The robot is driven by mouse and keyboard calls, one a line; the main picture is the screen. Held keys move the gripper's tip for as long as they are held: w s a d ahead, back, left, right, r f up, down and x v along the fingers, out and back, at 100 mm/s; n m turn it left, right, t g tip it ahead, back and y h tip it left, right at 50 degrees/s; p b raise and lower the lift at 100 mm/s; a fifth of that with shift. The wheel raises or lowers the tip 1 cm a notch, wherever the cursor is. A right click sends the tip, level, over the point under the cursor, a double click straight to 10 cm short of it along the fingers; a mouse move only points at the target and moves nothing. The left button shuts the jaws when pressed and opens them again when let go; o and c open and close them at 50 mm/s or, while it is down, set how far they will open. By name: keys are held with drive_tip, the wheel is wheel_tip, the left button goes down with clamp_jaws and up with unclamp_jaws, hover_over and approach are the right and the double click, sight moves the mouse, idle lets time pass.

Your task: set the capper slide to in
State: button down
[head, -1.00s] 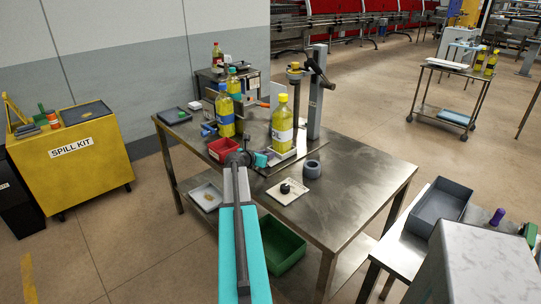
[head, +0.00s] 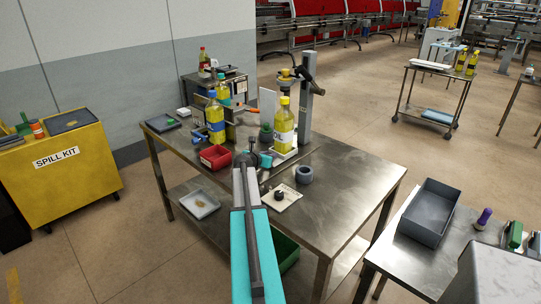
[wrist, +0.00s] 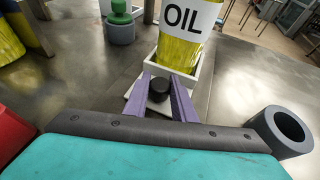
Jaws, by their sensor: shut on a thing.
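The capper (head: 304,105) is a grey column with a dark lever and a yellow-tipped head on the worktable. Its slide (head: 285,158) is a white tray low at the column's foot, also in the wrist view (wrist: 188,78). A yellow OIL bottle (head: 283,128) stands upright in it, and in the head view its cap shows below the capper head, with a gap. My gripper (wrist: 164,88) has its purple fingers around the slide's dark round knob (wrist: 159,90) and is shut on it. In the head view my arm hides part of this contact.
A grey ring (head: 304,174) and a white plate with a black part (head: 280,197) lie right of my arm. A red bin (head: 215,157) and another yellow bottle (head: 214,122) stand to the left. The table's right part is clear.

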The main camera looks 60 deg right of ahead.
drive_tip(key=shift+s+d+r, duration=0.2)
drive_tip(key=shift+s+d, duration=0.1)
drive_tip(key=shift+s, duration=0.2)
drive_tip(key=c, duration=1.5)
unclamp_jaws()
drive_tip(key=shift+o, duration=0.2)
drive_tip(key=shift+f, duration=0.1)
drive_tip(key=shift+a, duration=0.1)
drive_tip(key=shift+w+a, duration=0.1)
drive_tip(key=shift+a, duration=0.35)
drive_tip(key=shift+r+b+v, duration=0.2)
drive_tip(key=shift+b+v, duration=0.95)
drive_tip(key=shift+v, duration=5.4)
drive_tip(key=shift+w+d+r, duration=0.1)
drive_tip(key=shift+w, duration=0.05)
